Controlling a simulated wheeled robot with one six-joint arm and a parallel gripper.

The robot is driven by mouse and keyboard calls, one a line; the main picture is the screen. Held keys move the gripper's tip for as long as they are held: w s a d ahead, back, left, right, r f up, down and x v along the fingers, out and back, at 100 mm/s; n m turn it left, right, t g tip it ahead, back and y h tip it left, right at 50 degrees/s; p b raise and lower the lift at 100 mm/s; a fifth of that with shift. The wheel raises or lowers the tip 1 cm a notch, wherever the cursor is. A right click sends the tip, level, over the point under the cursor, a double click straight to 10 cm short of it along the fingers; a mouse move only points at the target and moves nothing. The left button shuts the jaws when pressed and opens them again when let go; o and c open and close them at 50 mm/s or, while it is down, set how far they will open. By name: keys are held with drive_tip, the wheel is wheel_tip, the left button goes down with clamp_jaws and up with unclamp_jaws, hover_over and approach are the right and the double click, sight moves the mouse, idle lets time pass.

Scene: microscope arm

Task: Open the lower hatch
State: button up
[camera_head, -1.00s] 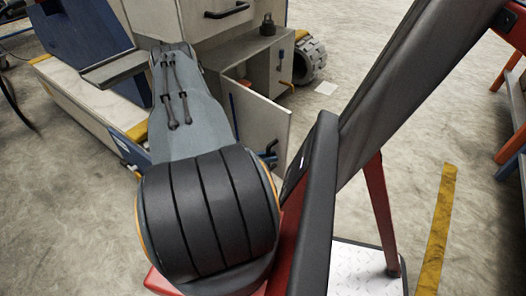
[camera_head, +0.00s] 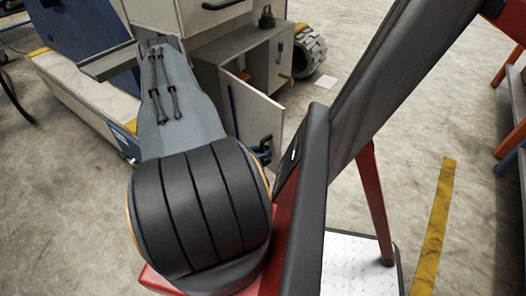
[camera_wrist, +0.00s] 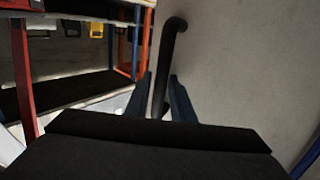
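The lower hatch (camera_head: 255,115) is a pale grey door on the cabinet's lower part. It stands open at an angle, with the dark cabinet inside showing behind it. My gripper (camera_head: 263,150) is at the door's outer face near its free edge, partly hidden by my arm. In the wrist view, a black bent bar handle (camera_wrist: 174,26) stands out from the pale door surface (camera_wrist: 235,65). Exact finger contact is hard to make out.
A black weight-like object (camera_head: 266,17) sits on the cabinet top. A blue and orange rack (camera_head: 512,140) is at the right.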

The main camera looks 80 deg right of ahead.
drive_tip(key=shift+w, duration=0.1)
drive_tip(key=p+v, duration=0.1)
drive_tip(key=v, duration=0.6)
drive_tip(key=shift+w+a, duration=0.2)
drive_tip(key=shift+w, duration=0.05)
